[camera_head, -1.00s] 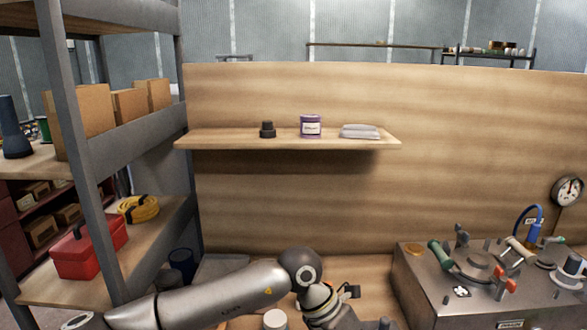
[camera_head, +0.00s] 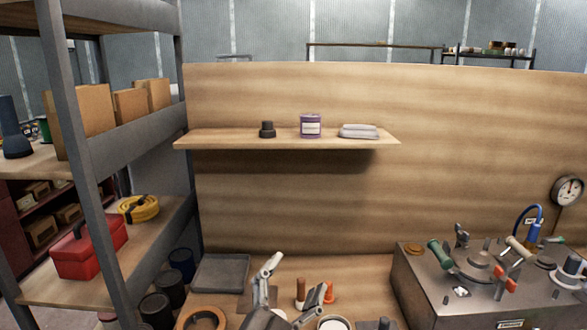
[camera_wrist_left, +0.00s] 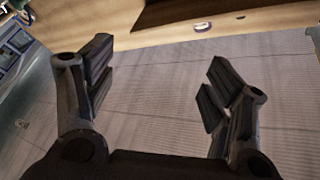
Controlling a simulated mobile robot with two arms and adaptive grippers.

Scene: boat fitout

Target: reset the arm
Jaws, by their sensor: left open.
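My left gripper (camera_head: 295,277) is low in the middle of the head view, above the workbench (camera_head: 350,270). Its fingers are spread, with nothing between them. Most of my left arm is below the picture's edge. My right gripper is not in view.
A wall shelf (camera_head: 200,140) holds a dark cap, a purple can (camera_head: 310,126) and a folded grey cloth (camera_head: 358,131). A grey tray (camera_head: 220,274) and orange-handled items (camera_head: 328,291) lie on the bench. A metal cabinet (camera_head: 425,290) stands right; a storage rack (camera_head: 150,135) stands left.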

